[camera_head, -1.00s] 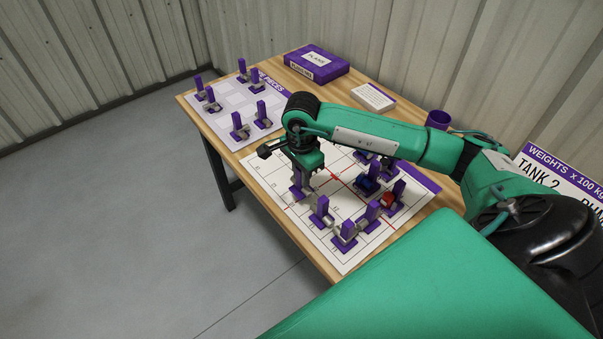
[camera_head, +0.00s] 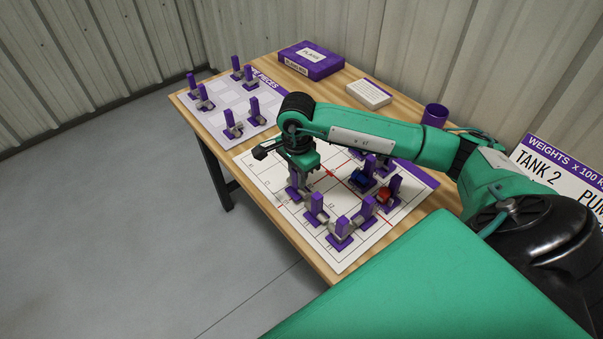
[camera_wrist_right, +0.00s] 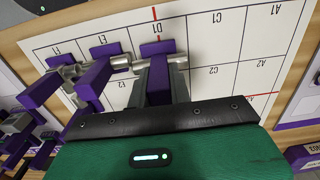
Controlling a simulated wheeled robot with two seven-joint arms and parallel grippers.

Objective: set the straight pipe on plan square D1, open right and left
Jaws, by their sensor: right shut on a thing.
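My right gripper (camera_head: 299,174) is shut on the purple upright handle of a grey pipe piece, the straight pipe (camera_head: 296,191). In the right wrist view the gripper (camera_wrist_right: 159,90) holds the handle over square D1 of the plan sheet (camera_wrist_right: 215,55). The piece's purple base (camera_wrist_right: 157,48) lies just below the printed D1. A grey pipe end shows at its left, close to the neighbouring piece (camera_wrist_right: 105,50) by E1; whether they touch is hard to tell. The gripper hides much of the piece, and I cannot tell whether its base rests on the sheet. My left gripper is not in view.
More purple-handled pieces stand along the sheet's near side (camera_head: 340,235). A blue-marked piece (camera_head: 361,180) and a red-marked one (camera_head: 384,195) stand to the right. The pieces sheet (camera_head: 215,108) holds several pieces. A purple box (camera_head: 310,62), card stack (camera_head: 369,94) and cup (camera_head: 434,115) stand behind.

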